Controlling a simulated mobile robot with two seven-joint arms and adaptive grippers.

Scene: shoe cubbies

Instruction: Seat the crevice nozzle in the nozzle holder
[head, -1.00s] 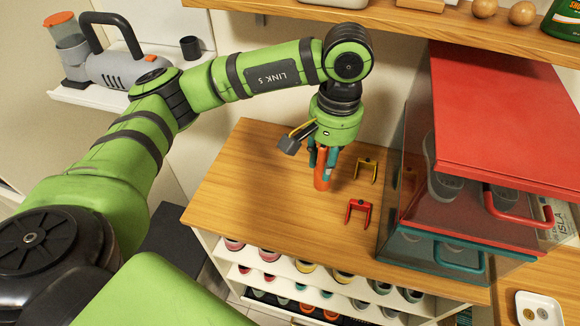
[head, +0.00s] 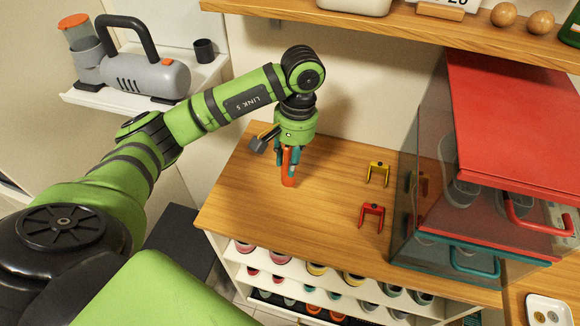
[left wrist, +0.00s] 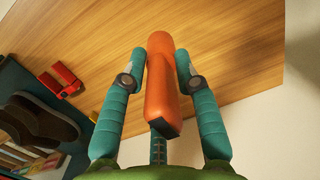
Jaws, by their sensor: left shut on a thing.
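The orange crevice nozzle (head: 288,176) hangs below my left gripper (head: 289,162) over the wooden cabinet top. My left gripper is shut on it. In the left wrist view the nozzle (left wrist: 161,85) lies between the two teal fingers of the left gripper (left wrist: 160,62), with a dark squared end toward the palm. I cannot tell whether its lower tip touches the wood. A small dark cup (head: 204,50), which looks like the nozzle holder, stands on the white wall shelf, apart from the gripper. My right gripper is not in view.
A grey vacuum (head: 150,78) sits on the white shelf (head: 120,104) beside the cup. A red clip (head: 371,215) and a yellow clip (head: 378,173) stand on the wooden top (head: 320,215). A red-lidded clear case (head: 430,185) blocks the right. A wooden shelf (head: 400,22) overhangs behind.

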